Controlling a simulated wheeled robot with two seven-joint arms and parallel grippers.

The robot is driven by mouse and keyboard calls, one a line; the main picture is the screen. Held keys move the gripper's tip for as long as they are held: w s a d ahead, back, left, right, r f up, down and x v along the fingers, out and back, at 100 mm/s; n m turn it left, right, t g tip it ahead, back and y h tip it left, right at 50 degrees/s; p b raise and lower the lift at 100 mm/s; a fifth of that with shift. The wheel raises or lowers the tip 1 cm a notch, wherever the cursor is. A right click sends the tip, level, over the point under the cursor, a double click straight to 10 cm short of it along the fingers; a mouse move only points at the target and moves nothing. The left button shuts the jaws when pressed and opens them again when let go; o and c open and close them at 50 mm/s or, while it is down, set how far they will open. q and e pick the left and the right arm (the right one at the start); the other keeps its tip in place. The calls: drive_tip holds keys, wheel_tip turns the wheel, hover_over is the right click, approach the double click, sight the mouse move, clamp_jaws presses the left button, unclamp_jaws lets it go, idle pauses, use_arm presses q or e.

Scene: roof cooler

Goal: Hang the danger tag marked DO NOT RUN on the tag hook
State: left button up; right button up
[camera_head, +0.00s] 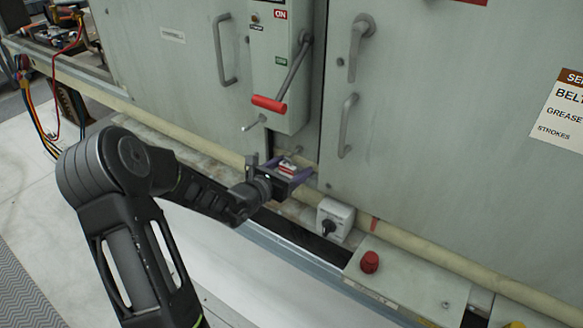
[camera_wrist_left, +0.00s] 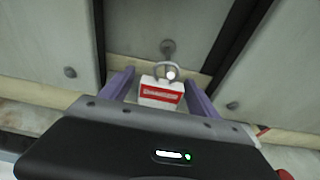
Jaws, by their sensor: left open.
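A small white tag with a red label (camera_wrist_left: 161,93) sits between my left gripper's two fingers. It also shows in the head view (camera_head: 287,169), small and partly hidden by the gripper. Its lettering is too small to read. A grey loop rises from its top, around the pale tip of a peg-like hook (camera_wrist_left: 168,47) fixed to the panel. The loop appears to be around the hook, but I cannot tell whether its weight rests there. My left gripper (camera_head: 295,174) is open, with a purple finger on each side of the tag, near the hook (camera_head: 291,152). My right gripper is not in view.
A red-handled switch lever (camera_head: 270,103) and a metal peg (camera_head: 254,123) are above the gripper. A grey box with a black knob (camera_head: 335,219) and a red button (camera_head: 370,262) are below right. A pale pipe (camera_head: 410,238) runs along the cabinet's foot.

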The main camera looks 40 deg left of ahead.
use_arm(q)
drive_tip(key=v, duration=0.8)
drive_tip(key=shift+w, duration=0.1)
drive_tip(key=shift+f, duration=0.1)
idle(0.4)
